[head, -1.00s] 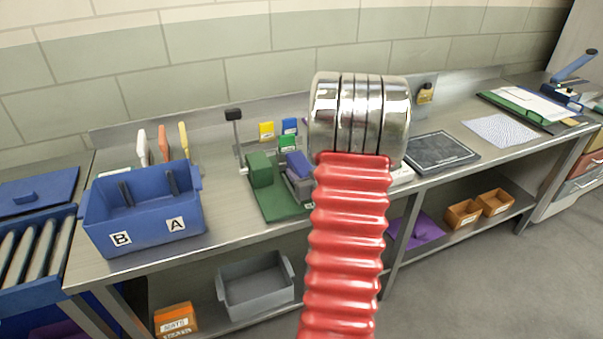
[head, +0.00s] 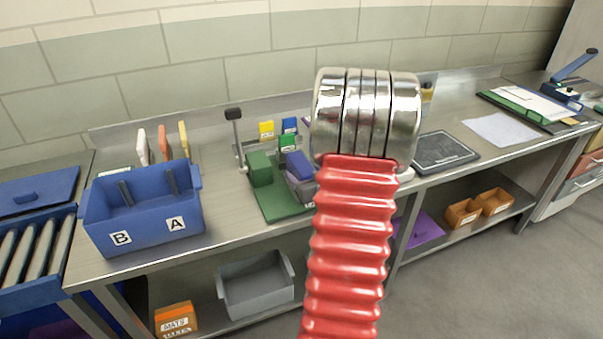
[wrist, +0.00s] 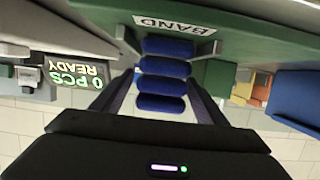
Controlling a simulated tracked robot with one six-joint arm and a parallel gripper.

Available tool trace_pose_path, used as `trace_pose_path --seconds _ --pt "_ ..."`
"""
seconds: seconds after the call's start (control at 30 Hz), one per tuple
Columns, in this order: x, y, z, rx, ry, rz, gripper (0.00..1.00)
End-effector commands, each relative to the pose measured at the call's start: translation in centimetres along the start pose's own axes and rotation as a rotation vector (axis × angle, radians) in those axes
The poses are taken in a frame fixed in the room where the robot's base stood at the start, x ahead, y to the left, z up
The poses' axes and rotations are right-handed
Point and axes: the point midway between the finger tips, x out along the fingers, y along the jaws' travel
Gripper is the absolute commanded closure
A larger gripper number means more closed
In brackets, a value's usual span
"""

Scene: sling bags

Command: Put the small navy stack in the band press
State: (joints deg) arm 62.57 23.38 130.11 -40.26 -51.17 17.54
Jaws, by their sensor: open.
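The small navy stack (wrist: 162,74), several rounded navy rolls in a row, shows in the middle of the wrist view. It lies at the band press (wrist: 130,18), by the green wall with the BAND label, which appears upside down. My gripper (wrist: 160,92) is open, with a dark finger on each side of the stack; I cannot tell whether they touch it. In the head view the green band press (head: 275,205) stands on the bench, left of my red arm. My arm hides its right part and my gripper.
A display (wrist: 75,78) reads 0 PCS READY. A blue bin (head: 145,215) marked B and A stands left of the press. A lever (head: 238,138) rises behind it. A dark slab (head: 445,152) lies right of my arm. The front strip of bench between bin and press is clear.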

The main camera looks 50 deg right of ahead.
Motion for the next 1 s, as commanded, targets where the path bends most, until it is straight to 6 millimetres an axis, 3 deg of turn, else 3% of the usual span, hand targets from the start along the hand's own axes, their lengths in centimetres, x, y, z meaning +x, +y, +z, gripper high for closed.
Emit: trace_pose_path --seconds 0.6,1.0 --pt "-8.7 0.1 -0.1 0.000 0.002 0.002 0.33" --pt "-9.6 0.0 0.0 0.001 0.000 -0.001 0.33"
